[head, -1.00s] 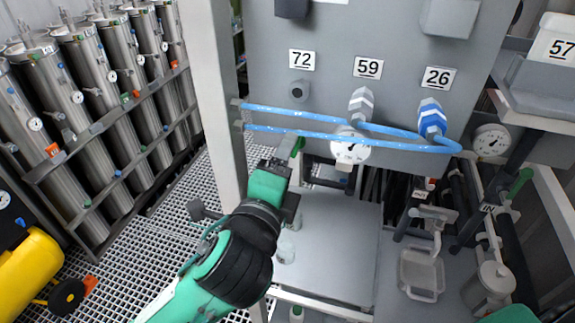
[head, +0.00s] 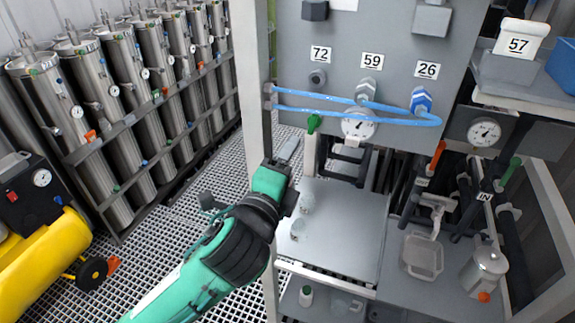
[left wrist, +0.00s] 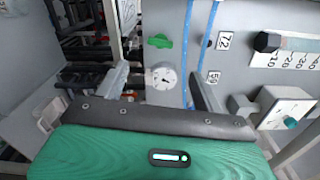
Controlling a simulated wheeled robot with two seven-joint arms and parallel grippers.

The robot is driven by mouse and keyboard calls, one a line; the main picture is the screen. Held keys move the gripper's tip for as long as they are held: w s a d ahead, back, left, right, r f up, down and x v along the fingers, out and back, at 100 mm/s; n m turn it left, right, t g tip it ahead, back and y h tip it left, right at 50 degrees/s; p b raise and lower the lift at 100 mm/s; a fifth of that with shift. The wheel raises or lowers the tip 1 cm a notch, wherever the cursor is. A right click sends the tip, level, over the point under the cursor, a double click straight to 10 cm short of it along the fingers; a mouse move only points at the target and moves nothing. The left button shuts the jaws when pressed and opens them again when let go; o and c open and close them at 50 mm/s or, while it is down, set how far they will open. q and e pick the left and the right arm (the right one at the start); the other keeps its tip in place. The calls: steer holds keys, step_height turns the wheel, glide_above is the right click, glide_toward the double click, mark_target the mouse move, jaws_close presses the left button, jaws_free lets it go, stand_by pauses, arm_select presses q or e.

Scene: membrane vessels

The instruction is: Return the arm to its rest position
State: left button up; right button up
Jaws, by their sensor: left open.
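My left arm comes in from the lower left of the head view. Its gripper (head: 288,150) is in front of the frame's left post, below and left of a green valve handle (head: 314,123) and apart from it. In the left wrist view the two fingers (left wrist: 160,88) stand wide apart with nothing held between them. The green handle (left wrist: 159,41) and a round gauge (left wrist: 163,77) show beyond them. My right gripper is in neither view.
A grey panel (head: 340,60) carries blue tubing (head: 340,112) and a gauge (head: 358,126). Below is a grey shelf (head: 345,235) with small clear vessels. A jug (head: 484,270) stands at right. Steel cylinders (head: 80,120) and a yellow compressor (head: 45,255) are at left. Grated floor between is clear.

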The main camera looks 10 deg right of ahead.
arm_select(q)
steer(key=s+a+f+n+g+y, duration=0.2)
steer(key=a+f+n+y, duration=0.2)
steer(key=a+f+n, duration=0.5)
steer(key=s+a+f+n+g+y, duration=0.3)
steer(key=a+f+n, duration=0.3)
steer(key=a+f, duration=0.5)
steer(key=s+a+f+n+g+y, duration=0.25)
steer(key=s+a+f+n, duration=0.25)
steer(key=s+a+f, duration=0.3)
steer(key=s+a+f+n+g+y, duration=0.1)
steer(key=s+a+f+n+g, duration=0.4)
steer(key=s, duration=0.5)
steer(key=s+f+b+x, duration=0.15)
steer(key=s+x, duration=0.25)
steer(key=x, duration=1.4)
steer(key=s+a+b+x, duration=0.15)
steer(key=s+x, duration=0.35)
steer(key=x, duration=1.3)
steer(key=s+a+f+g+b, duration=0.1)
steer(key=s+a+f+b, duration=0.1)
steer(key=s+f, duration=1.6)
step_height(320, 180, down, 3)
steer(key=shift+a+f+m+b, duration=0.1)
steer(key=shift+a+m+b, duration=0.25)
steer(key=shift+b, duration=0.35)
